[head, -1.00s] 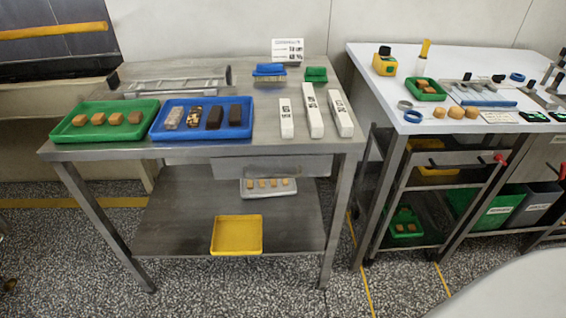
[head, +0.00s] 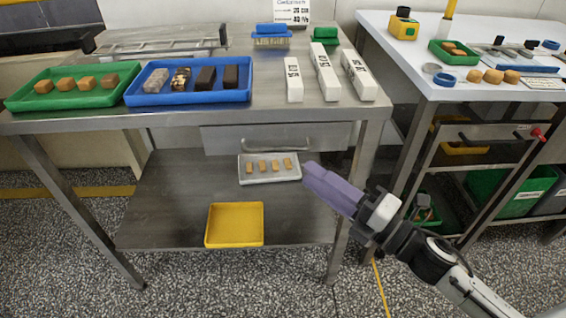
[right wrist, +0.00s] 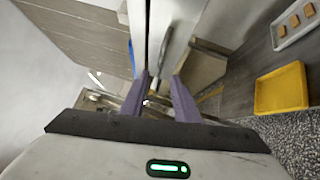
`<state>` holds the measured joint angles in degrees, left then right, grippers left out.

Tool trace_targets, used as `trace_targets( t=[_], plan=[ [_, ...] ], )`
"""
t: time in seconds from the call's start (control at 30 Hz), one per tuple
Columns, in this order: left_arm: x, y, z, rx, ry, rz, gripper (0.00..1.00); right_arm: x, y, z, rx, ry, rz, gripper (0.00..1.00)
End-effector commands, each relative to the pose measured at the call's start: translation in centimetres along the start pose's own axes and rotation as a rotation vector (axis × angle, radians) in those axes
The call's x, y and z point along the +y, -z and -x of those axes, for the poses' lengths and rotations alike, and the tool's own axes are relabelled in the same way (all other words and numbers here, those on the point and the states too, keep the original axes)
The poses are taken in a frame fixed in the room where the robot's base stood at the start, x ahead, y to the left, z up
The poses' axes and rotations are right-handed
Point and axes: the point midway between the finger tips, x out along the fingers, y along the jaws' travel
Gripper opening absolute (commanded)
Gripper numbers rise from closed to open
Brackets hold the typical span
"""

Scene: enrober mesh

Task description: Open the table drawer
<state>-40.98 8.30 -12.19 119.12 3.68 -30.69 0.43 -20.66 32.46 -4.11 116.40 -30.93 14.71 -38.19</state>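The table drawer (head: 222,138) is a grey metal front under the steel table's top (head: 180,118), and it looks shut. Its bar handle (head: 276,147) runs along the front. My right gripper (head: 308,170) has purple fingers and is in front of the drawer, at the lower right of the handle in the head view. In the right wrist view, its two fingers (right wrist: 163,88) stand apart with nothing between them, pointing towards the table edge and the drawer front (right wrist: 180,28). My left gripper is not in view.
On the tabletop are a green tray (head: 20,103), a blue tray (head: 190,99) and white blocks (head: 328,80). On the lower shelf are a grey tray (head: 268,178) with several pieces and a yellow tray (head: 234,225). A white-topped table (head: 410,50) stands at the right.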

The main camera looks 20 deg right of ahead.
Motion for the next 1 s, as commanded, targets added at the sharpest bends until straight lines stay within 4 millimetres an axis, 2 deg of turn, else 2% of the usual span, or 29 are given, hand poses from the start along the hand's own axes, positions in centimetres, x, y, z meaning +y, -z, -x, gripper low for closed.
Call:
trace_targets(
  t=[0.3,0.5,0.7,0.97,1.0],
  plan=[
    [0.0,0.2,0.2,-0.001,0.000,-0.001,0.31,0.2,-0.1,-5.4,-0.003,0.000,-0.007,0.28],
    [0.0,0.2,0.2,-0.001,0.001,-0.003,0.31,0.1,-0.1,-8.2,-0.005,0.001,-0.010,0.28],
    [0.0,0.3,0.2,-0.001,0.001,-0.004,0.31,0.0,-0.1,-9.3,-0.005,0.003,-0.012,0.28],
    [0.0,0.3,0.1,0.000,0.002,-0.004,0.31,-0.1,-0.1,-9.4,-0.005,0.004,-0.012,0.28],
    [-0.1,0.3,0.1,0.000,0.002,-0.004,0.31,-0.1,-0.1,-9.4,-0.005,0.004,-0.012,0.23]
  ],
)
